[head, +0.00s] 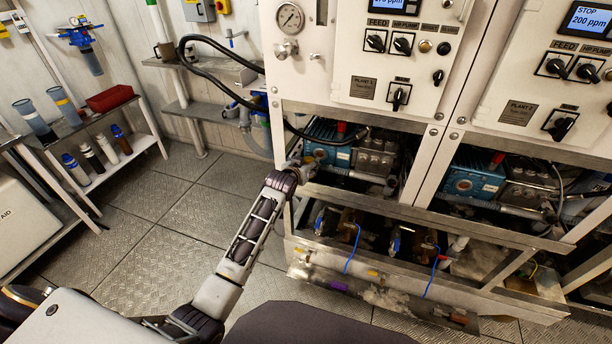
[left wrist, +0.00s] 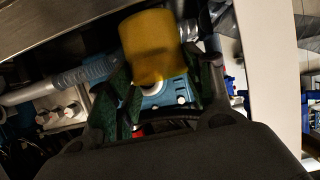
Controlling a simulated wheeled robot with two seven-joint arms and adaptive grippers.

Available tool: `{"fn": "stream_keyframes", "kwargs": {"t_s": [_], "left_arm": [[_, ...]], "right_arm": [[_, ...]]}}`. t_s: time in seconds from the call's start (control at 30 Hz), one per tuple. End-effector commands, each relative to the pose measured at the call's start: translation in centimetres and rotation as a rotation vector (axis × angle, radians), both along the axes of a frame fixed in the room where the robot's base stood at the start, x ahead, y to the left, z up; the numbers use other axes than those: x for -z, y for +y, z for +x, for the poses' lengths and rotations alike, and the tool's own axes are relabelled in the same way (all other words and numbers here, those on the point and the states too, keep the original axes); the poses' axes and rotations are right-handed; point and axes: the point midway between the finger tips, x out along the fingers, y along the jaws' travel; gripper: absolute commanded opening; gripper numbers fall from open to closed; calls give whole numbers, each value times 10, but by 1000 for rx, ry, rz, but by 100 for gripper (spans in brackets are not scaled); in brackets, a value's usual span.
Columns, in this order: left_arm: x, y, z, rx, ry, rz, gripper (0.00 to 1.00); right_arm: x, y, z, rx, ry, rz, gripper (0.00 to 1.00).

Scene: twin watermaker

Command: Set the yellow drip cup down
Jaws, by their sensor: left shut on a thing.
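The yellow drip cup (left wrist: 150,47) shows blurred in the left wrist view, between the two dark green-lined fingers of my left gripper (left wrist: 163,72). My left gripper is shut on it. In the head view my left gripper (head: 300,166) reaches the open bay under the Plant 1 panel, at the left frame post. The cup is too small and too much covered there to make out clearly. I cannot tell whether its base touches anything. My right gripper is in neither view.
A blue pump (head: 328,152) and grey pipes lie inside the bay, close to my left gripper. A metal beam (left wrist: 60,20) crosses above it, and a pale post (left wrist: 270,70) stands at the right of the wrist view. Black hoses (head: 222,80) hang at the left.

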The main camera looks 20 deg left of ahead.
Motion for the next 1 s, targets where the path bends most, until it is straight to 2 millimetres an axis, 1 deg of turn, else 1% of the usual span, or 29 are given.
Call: {"fn": "stream_keyframes", "kwargs": {"t_s": [0.07,0.2,0.47,0.57,0.67,0.83,1.0], "left_arm": [[6,0,0,0,0,0,24],[8,0,0,0,-1,0,24],[9,0,0,0,-1,-1,24],[14,0,0,0,0,-1,24],[25,0,0,0,1,-1,24],[42,0,0,0,1,-1,24],[45,0,0,0,-2,0,24]], "right_arm": [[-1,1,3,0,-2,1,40],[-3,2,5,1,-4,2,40],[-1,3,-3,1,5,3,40],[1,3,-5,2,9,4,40],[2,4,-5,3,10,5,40],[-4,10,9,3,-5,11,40],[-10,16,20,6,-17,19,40]]}}
